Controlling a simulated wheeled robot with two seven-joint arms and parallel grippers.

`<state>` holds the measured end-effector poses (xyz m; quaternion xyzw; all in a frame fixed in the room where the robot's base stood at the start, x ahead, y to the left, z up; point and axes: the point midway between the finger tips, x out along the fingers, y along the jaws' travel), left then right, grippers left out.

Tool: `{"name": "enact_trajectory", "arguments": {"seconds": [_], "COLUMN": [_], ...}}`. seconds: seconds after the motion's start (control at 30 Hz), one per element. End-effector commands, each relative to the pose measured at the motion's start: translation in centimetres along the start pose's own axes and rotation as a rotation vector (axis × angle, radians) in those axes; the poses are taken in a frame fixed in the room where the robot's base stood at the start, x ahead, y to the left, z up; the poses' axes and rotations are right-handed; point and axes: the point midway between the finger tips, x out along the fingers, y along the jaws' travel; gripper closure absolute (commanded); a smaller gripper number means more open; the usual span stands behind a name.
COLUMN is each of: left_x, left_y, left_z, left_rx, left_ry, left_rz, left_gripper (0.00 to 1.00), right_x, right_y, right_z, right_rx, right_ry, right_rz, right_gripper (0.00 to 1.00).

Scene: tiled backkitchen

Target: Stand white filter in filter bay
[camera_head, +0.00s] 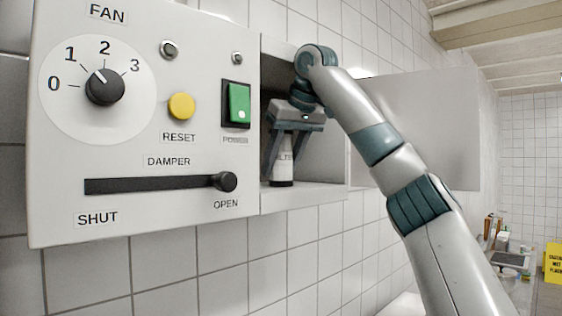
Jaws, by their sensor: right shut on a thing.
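The white filter (283,172) is an upright white cylinder with a dark band at its foot and a partly hidden label. It is inside the open filter bay (322,192), the box at the right end of the panel. My right gripper (284,158) reaches into the bay from above and is shut on the filter, one finger on each side. The filter's top is hidden by the gripper. Its foot is close to the bay floor; I cannot tell whether it touches. My left gripper is not in view.
The bay's door (430,130) stands open to the right, behind my right arm. Left of the bay are the green power switch (239,104), yellow reset button (181,106), fan dial (105,87) and damper slider (226,182) at OPEN. A yellow sign (553,263) stands far right.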

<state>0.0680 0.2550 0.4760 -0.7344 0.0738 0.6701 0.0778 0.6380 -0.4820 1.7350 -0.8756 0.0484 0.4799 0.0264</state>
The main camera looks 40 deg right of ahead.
Motion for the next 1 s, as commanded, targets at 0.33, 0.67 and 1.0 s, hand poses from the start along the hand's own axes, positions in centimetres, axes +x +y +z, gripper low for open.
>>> {"name": "enact_trajectory", "arguments": {"seconds": [0.33,0.67,1.0], "left_x": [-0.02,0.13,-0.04], "left_y": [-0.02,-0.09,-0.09], "left_z": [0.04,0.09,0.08], "left_rx": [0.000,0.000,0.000], "left_ry": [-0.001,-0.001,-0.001], "left_rz": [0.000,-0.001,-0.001], "left_gripper": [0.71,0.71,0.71], "right_x": [0.19,0.42,-0.02], "right_y": [0.01,0.02,0.03], "right_z": [-0.01,0.13,-0.04], "right_rx": [0.000,0.000,0.001], "right_ry": [0.002,0.000,0.002], "right_rz": [-0.001,-0.001,0.000], "right_gripper": [0.83,0.39,0.39]}}
